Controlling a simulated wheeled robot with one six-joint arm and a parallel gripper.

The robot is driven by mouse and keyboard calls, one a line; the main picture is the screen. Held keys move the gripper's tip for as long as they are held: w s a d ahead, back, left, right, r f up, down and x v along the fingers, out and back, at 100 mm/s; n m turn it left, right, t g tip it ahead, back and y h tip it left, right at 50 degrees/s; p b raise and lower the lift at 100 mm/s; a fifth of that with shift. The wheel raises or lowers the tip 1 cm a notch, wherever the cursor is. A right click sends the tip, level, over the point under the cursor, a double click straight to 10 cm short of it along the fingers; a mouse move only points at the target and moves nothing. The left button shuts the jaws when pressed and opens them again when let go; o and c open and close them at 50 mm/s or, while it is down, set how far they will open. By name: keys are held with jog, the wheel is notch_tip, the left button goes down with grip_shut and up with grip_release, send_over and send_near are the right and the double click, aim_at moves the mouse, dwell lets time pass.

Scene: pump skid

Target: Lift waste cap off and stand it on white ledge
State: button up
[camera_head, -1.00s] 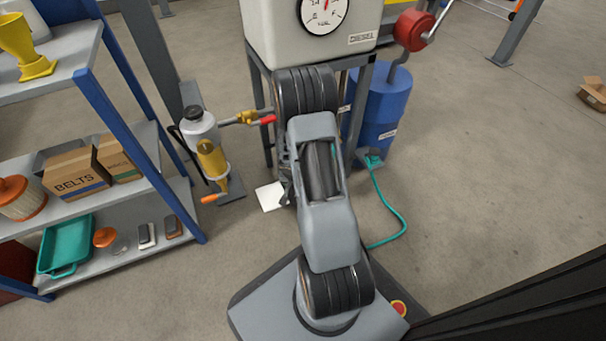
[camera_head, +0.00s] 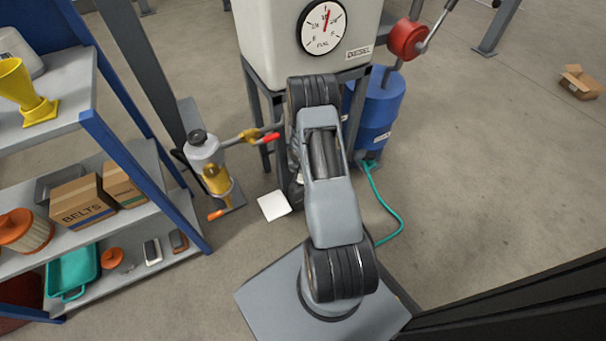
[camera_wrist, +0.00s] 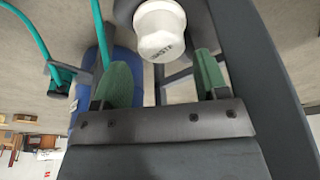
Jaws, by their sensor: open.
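The white waste cap (camera_wrist: 160,28), with lettering that appears upside down, shows at the top of the wrist view. My gripper (camera_wrist: 162,60) has its two green fingers spread, one to each side below the cap in the picture. The fingers look apart from the cap, with nothing between them. In the head view my own arm hides the gripper and most of the cap's surroundings. A flat white square (camera_head: 274,205) lies low left of my arm; I cannot tell whether it is the white ledge.
A yellow-and-grey filter unit (camera_head: 210,160) with an orange-handled pipe stands left of my arm. A blue drum (camera_head: 377,115) with a teal hose (camera_head: 388,205) is on the right. A diesel tank (camera_head: 285,30) stands behind. A loaded shelf (camera_head: 130,150) is at left.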

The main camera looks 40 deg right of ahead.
jog(key=shift+w+f+b, duration=0.1)
jog(key=shift+f+b, duration=0.25)
jog(key=shift+f, duration=0.3)
jog(key=b+x, duration=0.1)
jog(key=x, duration=0.3)
jog(key=shift+r+b, duration=0.1)
jog(key=shift+b, duration=0.25)
jog(key=shift+d, duration=0.1)
jog(key=shift+c, duration=0.4)
jog(key=shift+r, duration=0.1)
jog(key=c, duration=0.7)
